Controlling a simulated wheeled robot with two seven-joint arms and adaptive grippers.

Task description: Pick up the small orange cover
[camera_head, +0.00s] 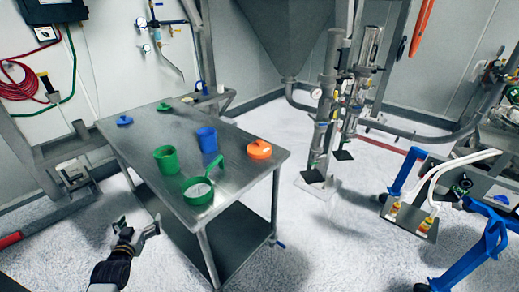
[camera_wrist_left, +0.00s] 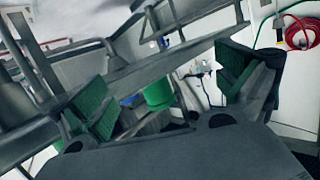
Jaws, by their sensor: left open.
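The small orange cover (camera_head: 259,149) lies on the right end of the steel table (camera_head: 228,220) in the head view. My left gripper (camera_head: 137,226) is open and empty, off the table's left front side and well apart from the cover. In the left wrist view the green-padded fingers of this gripper (camera_wrist_left: 166,88) are spread wide. A green container (camera_wrist_left: 158,93) shows beyond them, and the orange cover cannot be made out there. My right gripper is not in view.
On the table stand a green cup (camera_head: 166,160), a blue cup (camera_head: 207,140) and a round green sieve with a handle (camera_head: 198,191). A blue lid (camera_head: 124,121) and a small green lid (camera_head: 163,106) lie farther back. A lower shelf (camera_head: 240,238) is below the tabletop.

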